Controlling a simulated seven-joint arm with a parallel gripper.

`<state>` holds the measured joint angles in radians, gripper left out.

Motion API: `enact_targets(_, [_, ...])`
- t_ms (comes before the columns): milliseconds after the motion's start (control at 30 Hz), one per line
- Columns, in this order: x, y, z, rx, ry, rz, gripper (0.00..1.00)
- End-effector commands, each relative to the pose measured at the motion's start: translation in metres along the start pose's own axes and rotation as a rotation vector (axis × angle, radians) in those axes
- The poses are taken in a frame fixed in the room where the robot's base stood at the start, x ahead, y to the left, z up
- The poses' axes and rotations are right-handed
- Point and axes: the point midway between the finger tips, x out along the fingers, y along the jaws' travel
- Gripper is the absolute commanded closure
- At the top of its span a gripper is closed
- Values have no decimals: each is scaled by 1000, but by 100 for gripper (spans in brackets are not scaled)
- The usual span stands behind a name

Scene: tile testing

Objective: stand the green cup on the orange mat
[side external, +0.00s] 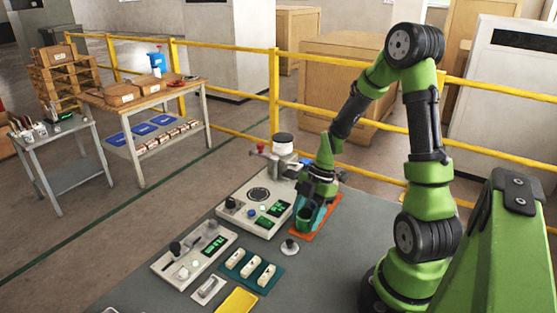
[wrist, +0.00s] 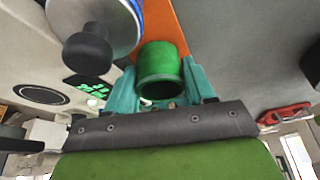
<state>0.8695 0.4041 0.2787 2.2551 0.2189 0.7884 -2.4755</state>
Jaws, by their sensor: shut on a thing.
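The green cup (wrist: 160,66) is between the two teal fingers of my gripper (wrist: 163,82) in the wrist view, its open mouth facing the camera. My gripper is shut on it. In the side view, my gripper (side external: 306,212) points down with the green cup (side external: 303,218) at its fingers, over the orange mat (side external: 330,203). The orange mat also shows behind the cup in the wrist view (wrist: 162,22). The arm and cup hide part of the mat. I cannot tell whether the cup's base touches it.
A silver disc with a black knob (side external: 290,247) stands close in front of the mat. Control panels (side external: 262,203) lie to the left. A teal tray with white pieces (side external: 252,270) and a yellow mat (side external: 238,302) lie nearer. Grey tabletop (side external: 345,250) is clear right of the disc.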

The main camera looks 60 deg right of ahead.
Motion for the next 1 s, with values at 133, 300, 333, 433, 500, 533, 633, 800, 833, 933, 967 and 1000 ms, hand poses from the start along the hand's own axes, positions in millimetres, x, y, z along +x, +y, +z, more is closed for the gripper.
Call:
enact_targets(133, [0, 0, 0, 0, 0, 0, 82])
enact_targets(300, [0, 0, 0, 0, 0, 0, 82])
enact_targets(333, [0, 0, 0, 0, 0, 0, 82])
enact_targets(433, [1, 0, 0, 0, 0, 0, 82])
enact_targets(500, [2, 0, 1, 0, 0, 0, 82])
enact_targets(533, [2, 0, 1, 0, 0, 0, 82])
enact_targets(633, [3, 0, 1, 1, 0, 0, 82])
enact_targets(800, [4, 0, 2, 1, 0, 0, 33])
enact_targets(833, [4, 0, 2, 1, 0, 0, 28])
enact_targets(933, [4, 0, 2, 0, 0, 0, 17])
enact_targets(967, [4, 0, 2, 0, 0, 0, 17])
enact_targets(1000, [4, 0, 2, 0, 0, 0, 17])
